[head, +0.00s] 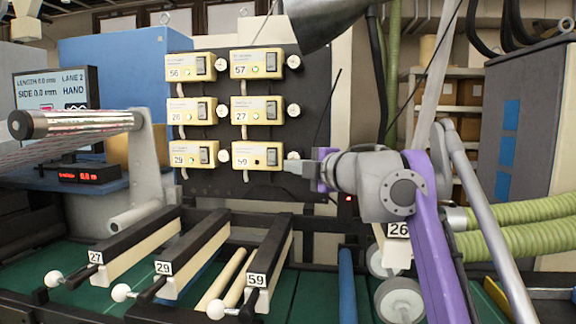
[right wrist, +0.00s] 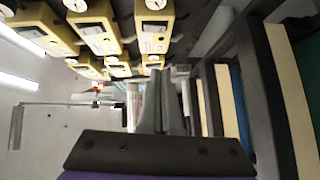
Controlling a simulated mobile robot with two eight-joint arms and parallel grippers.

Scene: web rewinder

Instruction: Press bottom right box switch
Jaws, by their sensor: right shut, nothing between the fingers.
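The bottom right box (head: 243,160) is a cream switch box labelled 59 on a dark panel, in the lower right of two columns. Its dark rocker switch (head: 271,157) faces out at the box's right side. My right gripper (head: 290,167) is shut and empty, pointing left, with its tips just right of this box near its white round knob. I cannot tell whether the tips touch anything. In the right wrist view the shut fingers (right wrist: 165,102) point toward the row of boxes, with boxes close above them. My left gripper is not in view.
Other similar boxes sit close by, including 57 (head: 246,65) above and 29 (head: 178,155) to the left. Below are black-and-cream arms with white balls, such as 59 (head: 275,250). A metal cone (head: 318,18) hangs above. Green hoses (head: 520,225) lie at right.

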